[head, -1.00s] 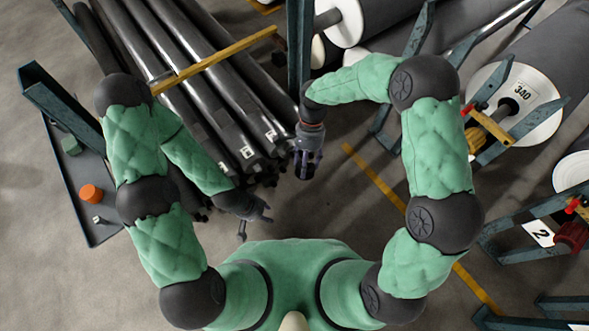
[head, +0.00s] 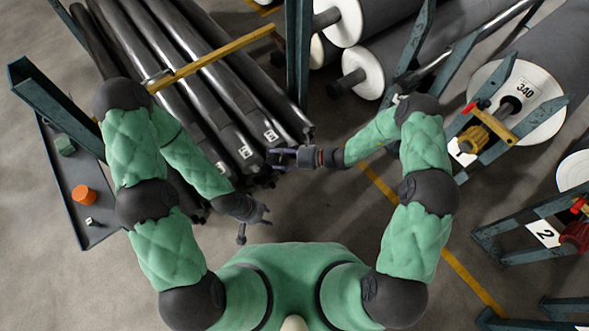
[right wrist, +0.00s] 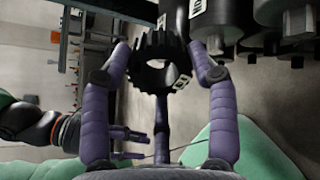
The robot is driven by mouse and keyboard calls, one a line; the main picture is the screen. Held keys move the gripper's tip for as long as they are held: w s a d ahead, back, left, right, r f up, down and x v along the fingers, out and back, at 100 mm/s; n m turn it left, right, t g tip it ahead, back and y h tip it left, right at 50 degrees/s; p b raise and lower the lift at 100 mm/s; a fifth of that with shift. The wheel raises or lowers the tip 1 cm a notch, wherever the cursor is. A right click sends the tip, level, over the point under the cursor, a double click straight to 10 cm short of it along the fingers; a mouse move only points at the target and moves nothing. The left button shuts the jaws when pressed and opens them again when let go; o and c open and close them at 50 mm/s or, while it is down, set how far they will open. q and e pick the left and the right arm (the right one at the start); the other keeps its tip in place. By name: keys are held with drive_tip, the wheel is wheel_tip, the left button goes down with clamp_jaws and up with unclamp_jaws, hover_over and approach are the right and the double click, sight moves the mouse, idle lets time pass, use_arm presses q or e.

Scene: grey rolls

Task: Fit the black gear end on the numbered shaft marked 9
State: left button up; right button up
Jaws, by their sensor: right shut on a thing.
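The black gear end (right wrist: 158,44) is a toothed ring with a round hole, held between the purple fingers of my right gripper (right wrist: 162,66) in the right wrist view. In the head view my right gripper (head: 280,157) points left, close to the near ends of the dark shafts (head: 232,145); the gear is hard to make out there. White number labels (head: 271,135) sit near the shaft ends, but I cannot read which is 9. Shaft ends (right wrist: 298,20) also show at upper right in the right wrist view. My left gripper (head: 258,214) is open and empty, below the shafts.
A yellow bar (head: 215,58) crosses above the shafts. A teal post (head: 298,60) stands right of them. A dark tray (head: 95,235) with an orange item (head: 84,195) lies at left. Large rolls (head: 520,95) on racks fill the right. Floor between is clear.

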wheel_tip(320, 180, down, 7)
drive_tip(key=w+d+m+t, duration=0.2)
drive_tip(key=m+t, duration=0.2)
drive_tip(key=t, duration=0.2)
drive_tip(key=m+t+h+b, duration=0.1)
drive_tip(key=m+t+h, duration=0.2)
drive_tip(key=m+t, duration=0.15)
approach(283, 155)
drive_tip(key=x, duration=0.3)
drive_tip(key=shift+s+d+f+t, duration=0.15)
drive_tip(key=shift+s+f+t, duration=0.25)
drive_tip(key=shift+f+t, duration=0.15)
drive_tip(key=shift+b+x, duration=0.5)
drive_tip(key=shift+x, duration=0.6)
drive_tip(key=shift+b+x, duration=0.9)
drive_tip(key=shift+x, duration=1.35)
drive_tip(key=o, duration=1.6)
drive_tip(key=shift+d, duration=0.1)
drive_tip(key=shift+c, duration=0.2)
